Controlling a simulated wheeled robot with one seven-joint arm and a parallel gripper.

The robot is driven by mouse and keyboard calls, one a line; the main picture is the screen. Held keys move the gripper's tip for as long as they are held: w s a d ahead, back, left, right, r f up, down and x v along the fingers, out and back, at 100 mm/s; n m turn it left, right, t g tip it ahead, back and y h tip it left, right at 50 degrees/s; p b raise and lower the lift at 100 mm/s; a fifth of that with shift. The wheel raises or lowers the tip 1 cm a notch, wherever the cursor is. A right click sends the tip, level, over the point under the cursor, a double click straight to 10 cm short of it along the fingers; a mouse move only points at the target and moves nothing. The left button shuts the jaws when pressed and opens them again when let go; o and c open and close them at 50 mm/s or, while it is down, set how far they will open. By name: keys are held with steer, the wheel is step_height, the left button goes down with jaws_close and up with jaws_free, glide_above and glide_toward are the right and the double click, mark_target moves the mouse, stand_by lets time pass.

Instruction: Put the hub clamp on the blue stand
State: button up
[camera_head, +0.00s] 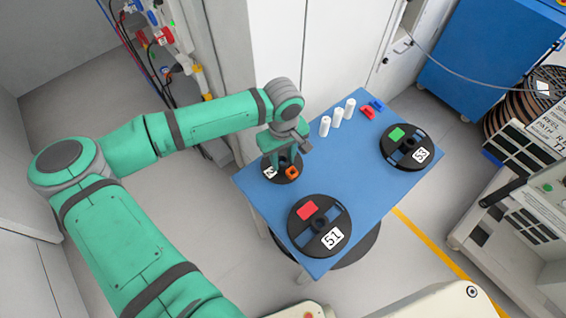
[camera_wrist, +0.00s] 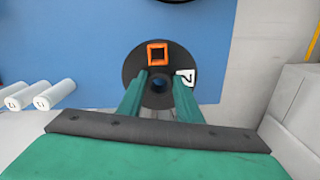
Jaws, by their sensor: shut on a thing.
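My gripper (camera_head: 282,160) points down at the left corner of the blue table (camera_head: 345,185). It is shut on the raised hub of a small black reel (camera_head: 291,178). In the wrist view the two green fingers (camera_wrist: 158,82) stand on either side of the dark hub. The reel (camera_wrist: 131,72) carries an orange square frame (camera_wrist: 157,54) and a white number label (camera_wrist: 186,77), partly hidden by a finger. I cannot tell whether the reel touches the table. No part is clearly marked as the hub clamp.
Black reels marked 51 (camera_head: 340,218) and 53 (camera_head: 424,140) lie on the table. Several white rolls (camera_head: 337,117) stand at its back edge, beside small red (camera_head: 368,113) and blue (camera_head: 376,104) pieces. The table's middle is clear. A white cabinet stands behind.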

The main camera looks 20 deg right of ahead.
steer(key=shift+f, duration=1.65)
steer(key=shift+f, duration=0.1)
steer(key=o, duration=1.3)
